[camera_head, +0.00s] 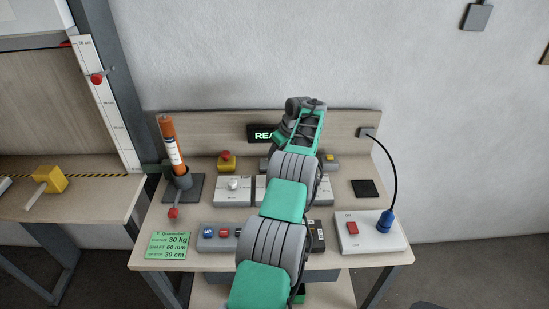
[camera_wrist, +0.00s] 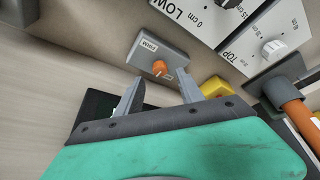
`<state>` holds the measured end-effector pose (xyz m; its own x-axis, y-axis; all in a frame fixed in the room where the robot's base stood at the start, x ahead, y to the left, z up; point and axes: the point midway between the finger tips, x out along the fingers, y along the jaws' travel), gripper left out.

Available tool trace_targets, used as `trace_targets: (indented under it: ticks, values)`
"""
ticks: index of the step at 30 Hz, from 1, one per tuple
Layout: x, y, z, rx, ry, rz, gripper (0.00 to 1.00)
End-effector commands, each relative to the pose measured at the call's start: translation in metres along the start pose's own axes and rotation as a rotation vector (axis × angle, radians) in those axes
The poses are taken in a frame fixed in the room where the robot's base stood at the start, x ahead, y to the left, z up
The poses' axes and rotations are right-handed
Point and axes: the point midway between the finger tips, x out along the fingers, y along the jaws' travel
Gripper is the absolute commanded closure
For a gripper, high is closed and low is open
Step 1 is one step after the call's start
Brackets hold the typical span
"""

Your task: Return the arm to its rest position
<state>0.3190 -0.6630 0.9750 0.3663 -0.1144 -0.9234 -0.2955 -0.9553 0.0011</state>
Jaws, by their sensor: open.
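My arm (camera_head: 270,240) reaches from the bottom of the head view up over the workbench, bent near the back panel. My gripper (camera_wrist: 159,77) is open in the wrist view, with its two grey fingers spread and nothing between them. Past the fingertips is a grey box (camera_wrist: 172,48) with an orange knob (camera_wrist: 160,68). I cannot tell how far the fingers are from it. In the head view the fingers cannot be made out.
An orange tube (camera_head: 172,145) stands in a dark holder at the left. A blue plug (camera_head: 386,220) stands on a white switch box (camera_head: 358,241) at the right. Under my arm are several control boxes (camera_head: 233,197). A green note (camera_head: 168,246) lies front left.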

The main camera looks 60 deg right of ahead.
Motion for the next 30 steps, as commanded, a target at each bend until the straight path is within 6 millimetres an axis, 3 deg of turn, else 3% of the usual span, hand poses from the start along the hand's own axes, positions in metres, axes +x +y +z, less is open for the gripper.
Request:
trace_targets:
  ticks: [3,6,20,23,25,29,30]
  values:
    - [-0.023,0.001,0.0,0.001,0.0,0.001,0.55]
    - [-0.034,0.0,0.0,0.0,-0.001,0.0,0.55]
    - [-0.039,-0.005,-0.006,-0.004,0.0,-0.002,0.55]
    - [-0.047,-0.031,-0.038,-0.02,0.001,-0.008,0.55]
    - [-0.057,-0.068,-0.073,-0.035,0.001,-0.017,0.55]
    - [-0.081,-0.163,-0.134,-0.062,-0.002,-0.038,0.55]
    - [-0.089,-0.195,-0.147,-0.07,-0.002,-0.044,0.55]
